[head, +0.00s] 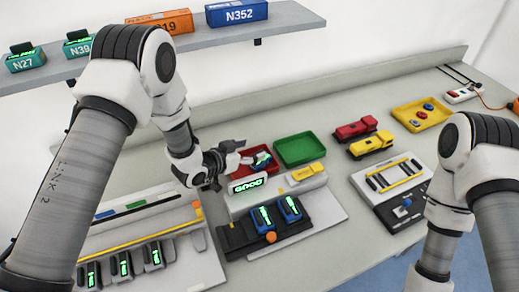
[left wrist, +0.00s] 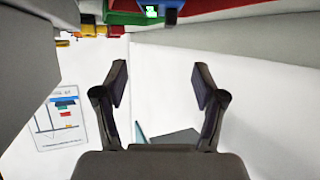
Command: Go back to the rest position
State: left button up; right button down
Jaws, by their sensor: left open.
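My left gripper (head: 240,153) is beside the red tray (head: 274,171), above the bench. In the left wrist view my left gripper (left wrist: 160,80) has its two dark fingers wide apart with nothing between them. A small dark blue block with a green lit face (head: 262,160) is at the red tray, just past the fingertips. A blue block with a green display (left wrist: 151,11) also shows at the top of the left wrist view. My right arm comes in at the right, but its gripper is out of the picture.
A scale unit reading GOOD (head: 249,184) and a dock with two blue blocks (head: 265,217) stand just in front. A green tray (head: 300,150), toy trucks (head: 371,145) and a yellow tray (head: 421,115) lie to the right. A shelf with containers (head: 235,12) hangs above.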

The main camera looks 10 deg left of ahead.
pick_arm(q)
jog(key=shift+v, duration=1.2)
jog(key=shift+r, duration=0.15)
